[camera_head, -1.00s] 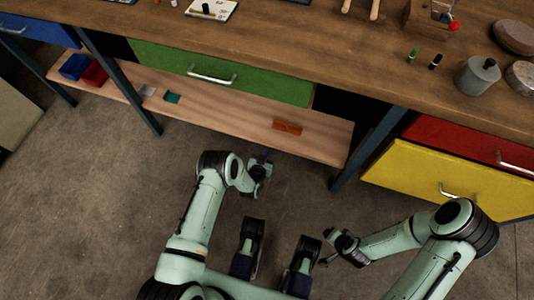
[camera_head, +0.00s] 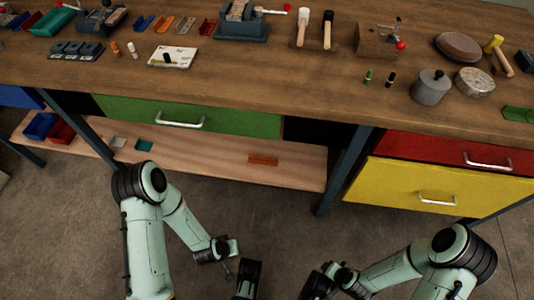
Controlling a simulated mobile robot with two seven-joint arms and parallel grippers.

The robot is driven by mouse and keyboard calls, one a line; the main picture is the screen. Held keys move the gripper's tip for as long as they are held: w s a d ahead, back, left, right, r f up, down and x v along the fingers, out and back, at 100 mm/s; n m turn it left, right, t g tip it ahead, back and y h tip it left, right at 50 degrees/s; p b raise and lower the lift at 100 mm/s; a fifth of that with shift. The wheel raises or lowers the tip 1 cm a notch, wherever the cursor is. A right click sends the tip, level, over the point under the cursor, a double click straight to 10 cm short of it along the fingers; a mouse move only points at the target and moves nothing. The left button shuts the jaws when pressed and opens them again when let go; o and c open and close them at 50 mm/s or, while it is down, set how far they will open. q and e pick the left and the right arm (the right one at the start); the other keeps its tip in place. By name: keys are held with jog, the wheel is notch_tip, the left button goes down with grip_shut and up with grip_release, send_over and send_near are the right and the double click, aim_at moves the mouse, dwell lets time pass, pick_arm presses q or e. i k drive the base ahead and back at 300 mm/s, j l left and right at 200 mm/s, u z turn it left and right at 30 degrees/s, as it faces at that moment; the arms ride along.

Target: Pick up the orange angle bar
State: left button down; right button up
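An orange bar (camera_head: 263,160) lies on the low wooden shelf under the bench, right of the shelf's middle. It looks like the angle bar, but its profile is too small to make out. Another small orange piece (camera_head: 163,24) lies on the bench top at the upper left. My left gripper (camera_head: 227,258) is over the floor in front of the shelf, apart from the orange bar. My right gripper (camera_head: 325,281) is low at the bottom, also away from it. Neither gripper's fingers show clearly enough to tell their opening, and I see nothing held.
The wooden shelf (camera_head: 205,162) also bears blue (camera_head: 40,126) and red (camera_head: 61,133) bins and a teal piece (camera_head: 144,145). The green drawer (camera_head: 240,121) overhangs it. A dark table leg (camera_head: 342,172) and the yellow drawer (camera_head: 400,185) stand to the right.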

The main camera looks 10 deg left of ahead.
aim_at(255, 159)
jog(key=z, duration=0.5)
jog(key=j+z, duration=0.15)
jog(key=z, duration=0.85)
jog(key=k+j, duration=0.3)
jog(key=j, duration=0.15)
jog(key=k+j, duration=0.3)
jog(key=j, duration=0.2)
jog(key=i+j, duration=0.15)
jog(key=j, duration=0.2)
jog(key=i+j, duration=0.15)
jog(key=j, duration=0.15)
